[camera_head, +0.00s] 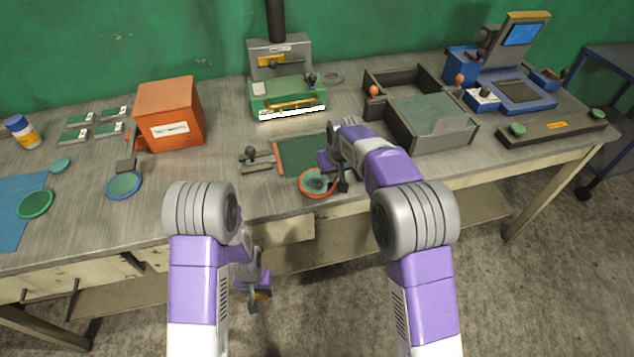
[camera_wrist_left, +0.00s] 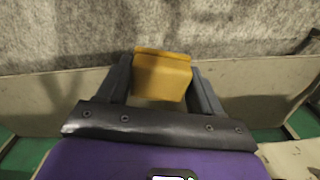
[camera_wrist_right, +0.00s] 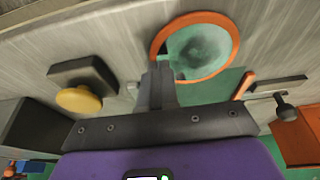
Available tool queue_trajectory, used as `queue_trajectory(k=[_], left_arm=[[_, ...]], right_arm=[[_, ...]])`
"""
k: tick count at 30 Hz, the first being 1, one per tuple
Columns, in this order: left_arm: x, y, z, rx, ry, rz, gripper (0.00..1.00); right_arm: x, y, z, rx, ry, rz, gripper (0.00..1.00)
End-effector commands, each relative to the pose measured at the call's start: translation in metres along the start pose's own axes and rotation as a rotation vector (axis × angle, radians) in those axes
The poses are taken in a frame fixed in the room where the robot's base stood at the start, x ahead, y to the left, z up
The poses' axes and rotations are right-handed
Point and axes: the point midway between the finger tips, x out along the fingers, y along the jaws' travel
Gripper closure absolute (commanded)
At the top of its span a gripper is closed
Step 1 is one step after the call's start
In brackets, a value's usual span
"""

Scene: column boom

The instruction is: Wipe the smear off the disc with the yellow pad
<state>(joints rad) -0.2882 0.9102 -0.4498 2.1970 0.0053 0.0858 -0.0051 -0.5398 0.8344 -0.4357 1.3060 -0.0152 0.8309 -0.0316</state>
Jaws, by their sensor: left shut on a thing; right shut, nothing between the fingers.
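The orange-rimmed disc (camera_head: 316,183) lies at the front edge of the bench. Its green face carries a dark grey smear (camera_wrist_right: 200,50), clear in the right wrist view. The yellow pad (camera_wrist_left: 162,74) is between the fingers of my left gripper (camera_wrist_left: 163,85). In the head view that gripper (camera_head: 259,292) hangs low in front of the bench, below its top. My right gripper (camera_head: 341,187) is shut and empty at the disc's right side. In the right wrist view its fingertips (camera_wrist_right: 161,68) overlap the disc's rim; I cannot tell if they touch.
A green mat (camera_head: 300,154) lies behind the disc, with a small knobbed fixture (camera_head: 256,160) to its left. A grey open box (camera_head: 432,122) stands to the right and an orange box (camera_head: 168,112) to the left. Blue-rimmed (camera_head: 123,185) and green-rimmed (camera_head: 35,204) discs lie further left.

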Motion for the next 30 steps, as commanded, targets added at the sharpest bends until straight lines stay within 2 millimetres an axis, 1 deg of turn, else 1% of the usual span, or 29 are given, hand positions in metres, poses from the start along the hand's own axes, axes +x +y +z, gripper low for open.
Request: queue_trajectory(k=[13,27,30], left_arm=[[0.0002,0.0,0.0,0.0,0.0,0.0,0.58],[0.0049,0.0,0.0,0.0,0.0,0.0,0.58],[0.0037,0.0,0.0,0.0,0.0,0.0,0.58]], right_arm=[[0.0004,0.0,0.0001,0.0,0.0,0.0,1.0],[0.0092,0.0002,0.0029,0.0,0.0,0.0,1.0],[0.0079,0.0001,0.0024,0.0,0.0,0.0,1.0]])
